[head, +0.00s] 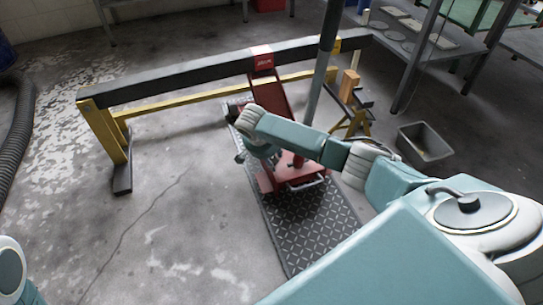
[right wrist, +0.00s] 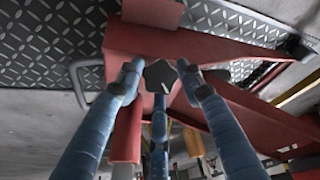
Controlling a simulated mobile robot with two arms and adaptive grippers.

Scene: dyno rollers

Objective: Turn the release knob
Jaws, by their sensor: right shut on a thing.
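The release knob (right wrist: 160,74) is a dark, lobed knob with a small white mark, on the red steel frame (right wrist: 225,50) in the right wrist view. My right gripper (right wrist: 163,86) has its blue fingers closed around the knob, with fingertips at its left, right and lower sides. In the head view, my right arm reaches over the red stand (head: 274,90), and the knob and most of that gripper are hidden behind the arm. My left gripper is not in view; only a bit of the left arm shows at the lower left.
A dark patterned plate (head: 315,225) lies under the red stand. A long grey beam on a yellow frame (head: 105,130) crosses behind. A grey bin (head: 424,146) and metal shelves (head: 415,65) stand at the right. The floor at left is mostly clear.

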